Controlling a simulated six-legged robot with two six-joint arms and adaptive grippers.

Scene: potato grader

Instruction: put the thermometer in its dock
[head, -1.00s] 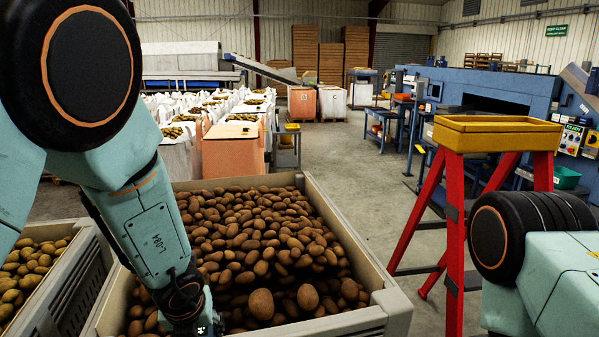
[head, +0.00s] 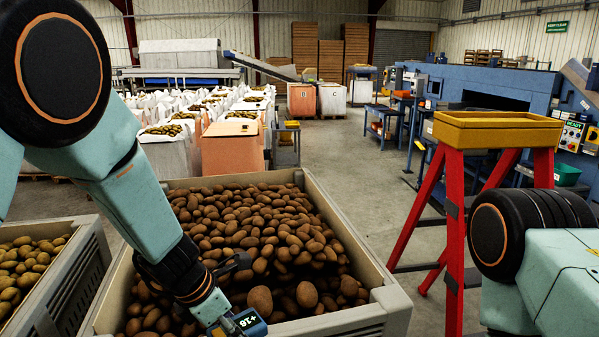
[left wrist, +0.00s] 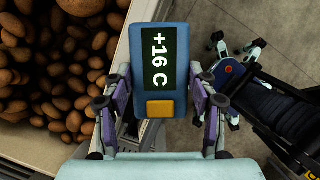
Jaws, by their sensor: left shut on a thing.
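The thermometer (left wrist: 160,62) is a blue handheld block with a dark screen reading +16 C and an orange button. My left gripper (left wrist: 157,100) is shut on it, one finger on each side. In the head view the thermometer (head: 249,323) shows at the bottom edge, partly cut off, by the near side of the potato crate. In the left wrist view it is above the crate's rim, with potatoes left of it and floor right of it. I cannot make out the dock in either view. My right arm shows at the right, but its gripper is out of view.
A large crate (head: 346,238) of brown potatoes stands in front of me, with another crate (head: 88,262) at the left. A red stepladder (head: 456,215) with a yellow tray top (head: 497,118) stands at the right. The floor (head: 365,180) between is clear.

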